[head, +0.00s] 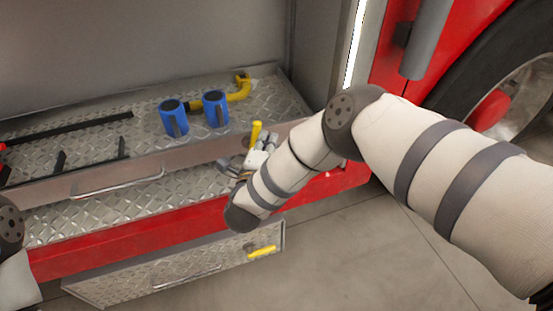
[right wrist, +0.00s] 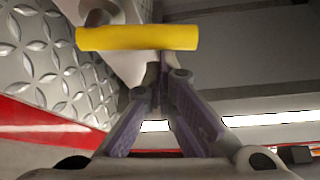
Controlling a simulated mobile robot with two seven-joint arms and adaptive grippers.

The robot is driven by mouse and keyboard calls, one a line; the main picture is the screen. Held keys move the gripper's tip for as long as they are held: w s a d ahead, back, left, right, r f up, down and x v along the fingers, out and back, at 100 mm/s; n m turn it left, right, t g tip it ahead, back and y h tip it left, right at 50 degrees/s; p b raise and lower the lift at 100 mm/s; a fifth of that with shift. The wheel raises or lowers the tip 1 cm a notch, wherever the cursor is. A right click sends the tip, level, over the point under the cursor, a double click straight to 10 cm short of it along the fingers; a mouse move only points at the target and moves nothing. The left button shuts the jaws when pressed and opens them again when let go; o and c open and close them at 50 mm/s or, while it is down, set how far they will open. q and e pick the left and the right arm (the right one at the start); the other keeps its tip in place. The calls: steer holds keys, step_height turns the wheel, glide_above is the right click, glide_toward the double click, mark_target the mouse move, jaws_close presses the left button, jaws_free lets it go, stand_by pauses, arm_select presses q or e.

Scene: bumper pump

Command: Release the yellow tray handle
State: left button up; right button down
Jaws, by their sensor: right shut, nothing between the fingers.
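A yellow tray handle (head: 256,132) stands at the right end of the upper tray (head: 120,172). It also shows in the right wrist view as a yellow bar (right wrist: 137,37) on a grey stem, just beyond my fingertips and a little to the left. My right gripper (right wrist: 160,82) is shut with nothing between its fingers, and the handle is outside them. In the head view the right gripper (head: 260,152) is partly hidden behind my forearm, close below the handle. My left gripper is not in view; only a piece of that arm shows at the left edge.
Black bars lie at the left. A lower drawer (head: 120,283) has another yellow handle (head: 262,251). The red truck body and a wheel (head: 500,95) are at the right.

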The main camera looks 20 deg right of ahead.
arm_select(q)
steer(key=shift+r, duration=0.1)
arm_select(e)
steer(key=shift+a+r, duration=0.15)
steer(key=shift+a, duration=0.2)
stand_by(0.6)
